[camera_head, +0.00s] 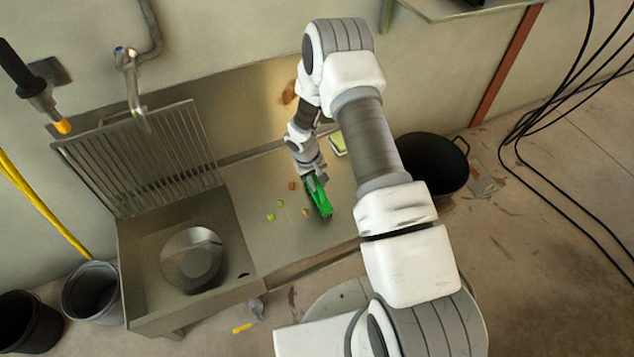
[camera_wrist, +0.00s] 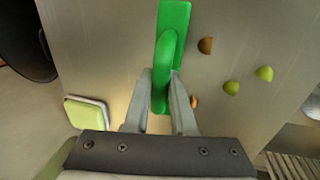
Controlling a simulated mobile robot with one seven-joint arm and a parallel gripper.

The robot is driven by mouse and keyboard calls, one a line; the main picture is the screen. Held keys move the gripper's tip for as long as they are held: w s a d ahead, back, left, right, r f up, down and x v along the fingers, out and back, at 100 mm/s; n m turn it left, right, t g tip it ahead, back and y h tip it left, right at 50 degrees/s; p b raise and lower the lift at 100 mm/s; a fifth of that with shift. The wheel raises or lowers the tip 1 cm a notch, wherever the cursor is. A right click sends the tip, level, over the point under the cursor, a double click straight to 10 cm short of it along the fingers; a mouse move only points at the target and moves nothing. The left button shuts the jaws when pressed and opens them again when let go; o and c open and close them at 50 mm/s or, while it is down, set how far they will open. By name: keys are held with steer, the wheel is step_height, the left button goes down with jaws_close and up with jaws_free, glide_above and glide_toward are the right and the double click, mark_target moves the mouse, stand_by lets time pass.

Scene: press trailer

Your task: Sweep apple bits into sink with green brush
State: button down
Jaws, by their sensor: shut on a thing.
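The green brush (camera_head: 319,197) is held in my gripper (camera_head: 312,177) over the steel counter, to the right of the apple bits. In the wrist view my gripper (camera_wrist: 160,100) is shut on the handle of the green brush (camera_wrist: 173,45). Several apple bits (camera_head: 280,203), green and brown, lie scattered on the counter between the brush and the sink. The wrist view shows green bits (camera_wrist: 264,73) and a brown one (camera_wrist: 205,45) beside the brush. The sink (camera_head: 143,262) is at the left and has a round metal pot (camera_head: 192,260) in it. Whether the bristles touch the counter is hidden.
A green-and-white sponge (camera_head: 338,144) lies at the counter's back right; it also shows in the wrist view (camera_wrist: 86,112). A metal rack (camera_head: 140,160) leans behind the sink. A black bin (camera_head: 432,165) stands right of the counter. The counter between bits and sink is clear.

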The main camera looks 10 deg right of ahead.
mark_target(273, 214)
steer(key=shift+s+a+b, duration=0.25)
steer(key=shift+a+b, duration=0.05)
steer(key=shift+a, duration=0.95)
steer(key=shift+s+a+b, duration=0.2)
steer(key=shift+a+b, duration=0.05)
steer(key=shift+a, duration=1.05)
steer(key=shift+s+a+b, duration=0.25)
steer(key=shift+a+b, duration=0.05)
steer(key=shift+a, duration=0.9)
steer(key=shift+s+a+b, duration=0.25)
steer(key=shift+a+b, duration=0.05)
steer(key=shift+a, duration=1)
steer(key=shift+s+a+b, duration=0.25)
steer(key=shift+a+b, duration=0.05)
steer(key=shift+a, duration=0.8)
steer(key=shift+s+a, duration=0.25)
steer(key=shift+a, duration=0.95)
steer(key=shift+s+a, duration=0.25)
steer(key=shift+a, duration=1)
steer(key=shift+s+a, duration=0.25)
steer(key=shift+a, duration=0.95)
